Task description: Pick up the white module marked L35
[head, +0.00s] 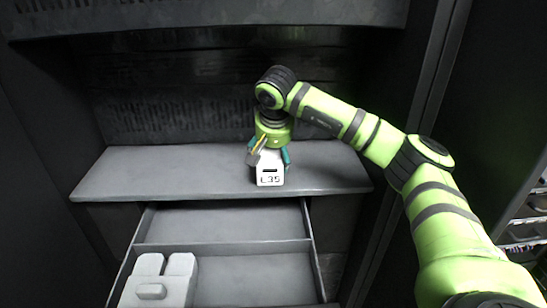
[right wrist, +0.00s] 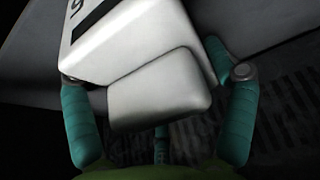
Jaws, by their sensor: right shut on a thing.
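The white module marked L35 (head: 270,177) stands at the front middle of the grey shelf in the head view. My right gripper (head: 269,157) comes down on it from above and is shut on its upper part, with teal fingers on both sides. In the right wrist view the white module (right wrist: 135,50) fills the upper middle, between the teal fingers of the right gripper (right wrist: 158,85). I cannot tell whether the module touches the shelf or is slightly lifted. My left gripper is not in view.
The grey shelf (head: 130,175) is otherwise clear on both sides. Below it an open drawer (head: 225,222) with a divider sticks out, holding a pale grey block-shaped item (head: 178,285) at front left. Dark cabinet walls stand left and right, with a panel overhead.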

